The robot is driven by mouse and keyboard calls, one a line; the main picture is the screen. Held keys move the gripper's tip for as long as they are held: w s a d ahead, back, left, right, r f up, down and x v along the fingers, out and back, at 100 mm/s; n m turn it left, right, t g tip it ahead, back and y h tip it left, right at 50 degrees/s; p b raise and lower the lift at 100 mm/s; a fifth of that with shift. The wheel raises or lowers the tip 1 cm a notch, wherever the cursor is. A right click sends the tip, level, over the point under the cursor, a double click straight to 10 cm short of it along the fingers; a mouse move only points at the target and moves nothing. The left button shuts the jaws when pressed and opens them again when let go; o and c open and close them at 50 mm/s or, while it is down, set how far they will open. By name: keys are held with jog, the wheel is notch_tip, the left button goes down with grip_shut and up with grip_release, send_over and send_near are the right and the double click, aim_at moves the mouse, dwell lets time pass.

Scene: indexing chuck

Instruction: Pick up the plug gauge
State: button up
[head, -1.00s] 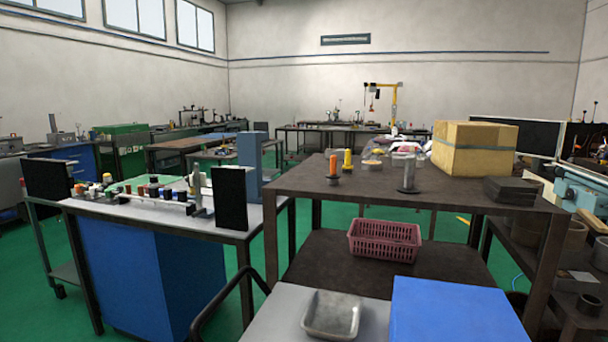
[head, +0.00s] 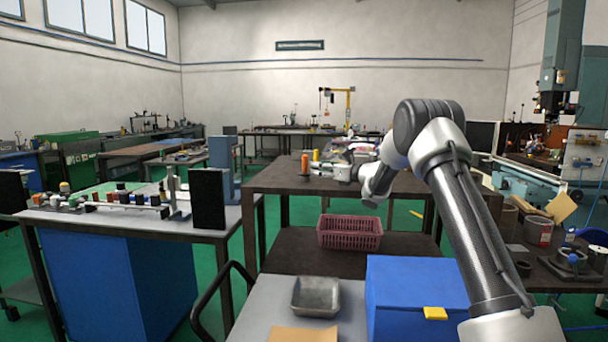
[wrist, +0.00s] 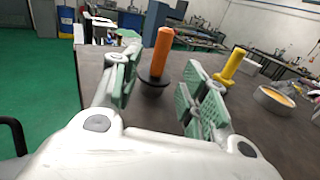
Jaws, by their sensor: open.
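An orange-handled plug gauge (wrist: 161,57) with a dark collar and base stands upright on the dark brown table (wrist: 245,140). It also shows in the head view (head: 305,162), at the table's left side. My gripper (wrist: 162,80) is open, its green-padded fingers on either side of the orange handle in the wrist view. I cannot tell whether either finger touches it. In the head view my gripper (head: 328,169) is small, just right of the orange handle, and my arm hides much of the table's right side.
A pink basket (head: 350,232) sits on the lower shelf. A metal tray (head: 315,297) and blue box (head: 415,290) are in front.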

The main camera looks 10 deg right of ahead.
aim_at(305, 173)
jog(key=shift+n, duration=0.4)
jog(key=x, duration=0.8)
jog(key=shift+r, duration=0.15)
jog(key=shift+c, duration=0.4)
jog(key=shift+r, duration=0.1)
grip_shut()
